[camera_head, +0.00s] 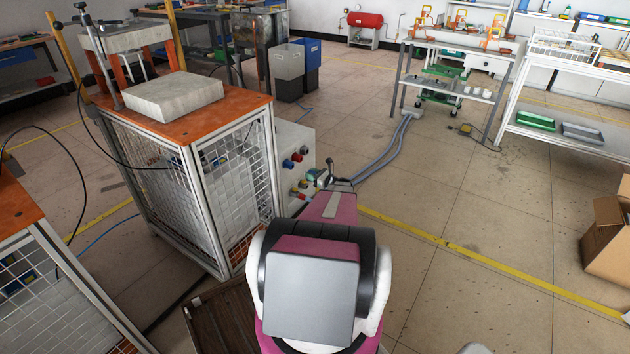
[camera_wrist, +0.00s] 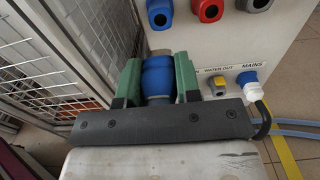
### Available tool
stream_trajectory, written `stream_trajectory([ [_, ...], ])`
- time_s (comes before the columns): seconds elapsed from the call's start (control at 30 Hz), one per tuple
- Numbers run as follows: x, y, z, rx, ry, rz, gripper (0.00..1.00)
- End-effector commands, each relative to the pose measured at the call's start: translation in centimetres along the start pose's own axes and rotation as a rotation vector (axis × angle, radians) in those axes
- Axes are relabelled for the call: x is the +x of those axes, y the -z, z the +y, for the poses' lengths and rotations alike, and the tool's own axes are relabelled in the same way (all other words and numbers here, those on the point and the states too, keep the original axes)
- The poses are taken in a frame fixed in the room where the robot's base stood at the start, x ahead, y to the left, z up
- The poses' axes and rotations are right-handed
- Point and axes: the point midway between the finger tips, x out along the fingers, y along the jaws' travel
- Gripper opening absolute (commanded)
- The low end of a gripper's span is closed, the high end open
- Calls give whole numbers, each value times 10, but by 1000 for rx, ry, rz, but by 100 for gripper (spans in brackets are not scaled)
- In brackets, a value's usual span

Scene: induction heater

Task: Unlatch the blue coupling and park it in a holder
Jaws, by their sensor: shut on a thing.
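The blue coupling (camera_wrist: 157,78) sits at the lower left of the grey cabinet's front panel (camera_wrist: 285,40) in the wrist view. My gripper (camera_wrist: 157,85) is shut on it, with one green finger on each side. The coupling's lower end is hidden behind the dark gripper bar, and a grey fitting shows just above it.
A yellow fitting (camera_wrist: 217,86) and a blue mains plug (camera_wrist: 248,80) with a dark cable are close right of my gripper. A wire mesh cage (camera_head: 235,185) stands to the left. Open floor (camera_head: 460,190) lies to the right, with a cardboard box (camera_head: 608,245) at the edge.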

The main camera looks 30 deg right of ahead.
Motion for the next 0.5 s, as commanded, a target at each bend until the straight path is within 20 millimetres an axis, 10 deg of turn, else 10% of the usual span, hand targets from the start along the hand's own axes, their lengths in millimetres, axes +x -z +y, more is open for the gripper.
stream_trajectory([
  [0.5, 26, 1, -1, 0, 0, 0, 0],
])
